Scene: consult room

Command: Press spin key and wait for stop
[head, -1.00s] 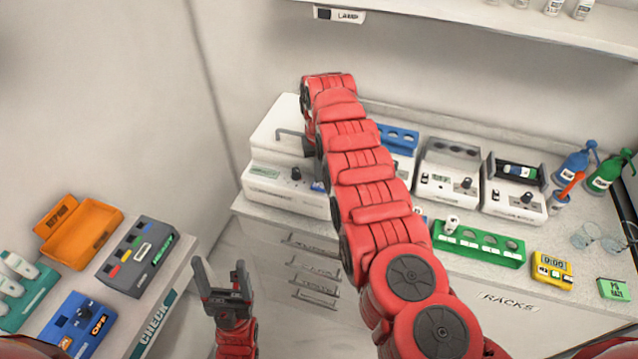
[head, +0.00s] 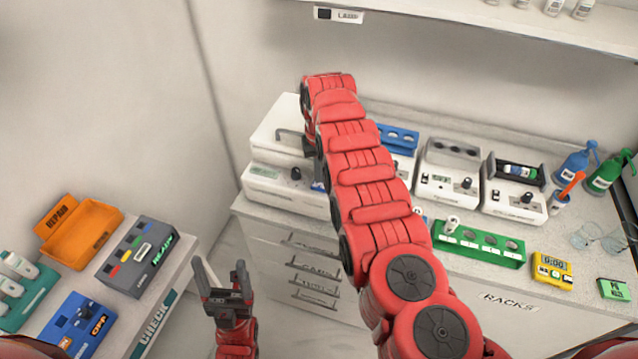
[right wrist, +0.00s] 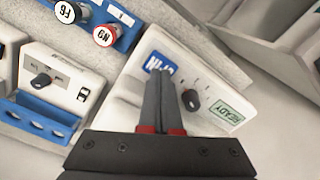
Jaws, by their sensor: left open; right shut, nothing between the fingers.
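The white machine with the spin key (head: 262,180) stands at the back left of the counter, its lid down. In the right wrist view its blue spin key (right wrist: 158,63), a dark knob (right wrist: 190,100) and a green display reading READY (right wrist: 230,109) show on the panel. My right gripper (right wrist: 172,78) is shut and empty, its tips at the key and covering part of it. I cannot tell whether they touch or press it. In the head view my right arm hides part of the machine. My left gripper (head: 222,280) is open and empty, low and left, away from the machine.
Two other white devices (head: 447,186) (head: 513,203), a blue rack (head: 398,138), a green rack (head: 480,246) and a yellow timer (head: 552,270) stand on the counter. At left, a side table holds an orange bin (head: 84,235) and a grey box (head: 137,256).

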